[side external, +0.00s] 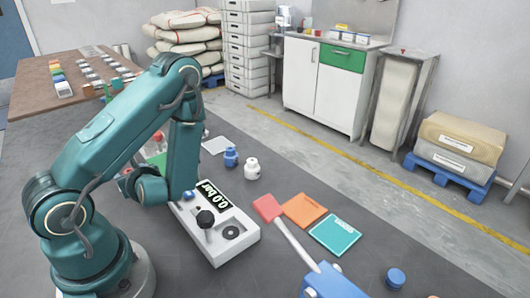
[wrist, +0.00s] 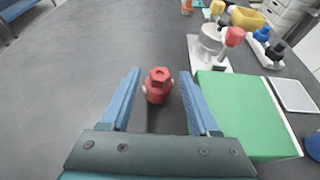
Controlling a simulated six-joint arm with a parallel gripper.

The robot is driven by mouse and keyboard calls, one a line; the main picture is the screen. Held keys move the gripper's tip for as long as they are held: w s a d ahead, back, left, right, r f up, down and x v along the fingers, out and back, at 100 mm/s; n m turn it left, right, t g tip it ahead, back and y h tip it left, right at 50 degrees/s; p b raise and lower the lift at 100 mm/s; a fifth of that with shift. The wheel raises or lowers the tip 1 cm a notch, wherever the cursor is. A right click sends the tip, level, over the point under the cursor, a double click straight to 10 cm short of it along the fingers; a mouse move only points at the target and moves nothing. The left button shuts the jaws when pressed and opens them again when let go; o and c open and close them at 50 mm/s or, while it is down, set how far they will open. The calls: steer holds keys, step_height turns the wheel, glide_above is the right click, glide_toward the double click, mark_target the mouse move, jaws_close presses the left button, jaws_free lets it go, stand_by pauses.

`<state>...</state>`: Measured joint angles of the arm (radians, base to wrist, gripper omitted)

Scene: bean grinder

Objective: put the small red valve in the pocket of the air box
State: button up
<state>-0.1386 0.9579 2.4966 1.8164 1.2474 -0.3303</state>
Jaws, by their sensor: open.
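The small red valve (wrist: 158,86) stands on the dark table in the wrist view, with a hexagonal top and small pale stubs at its sides. My gripper (wrist: 160,73) is open, its two blue fingers on either side of the valve with a gap to each. I cannot tell how far the fingertips are above the table. In the side view my arm hides most of the gripper and the valve. The white air box (side external: 240,248) lies in front of my arm there, with a "0.0 bar" display, a black knob (side external: 205,218) and a dark round recess (side external: 231,232).
A green block (wrist: 240,112) lies close to the right finger, with a metal fitting with a red knob (wrist: 235,36) beyond it. Blue (side external: 231,156) and white (side external: 252,168) fittings stand behind the air box. The table left of the valve is clear in the wrist view.

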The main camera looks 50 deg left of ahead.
steer(key=v, duration=0.8)
steer(key=shift+d+r, duration=0.15)
steer(key=shift+d, duration=0.1)
steer(key=o, duration=0.3)
steer(key=shift+d+r, duration=0.1)
steer(key=shift+d, duration=0.2)
steer(key=shift+o, duration=0.2)
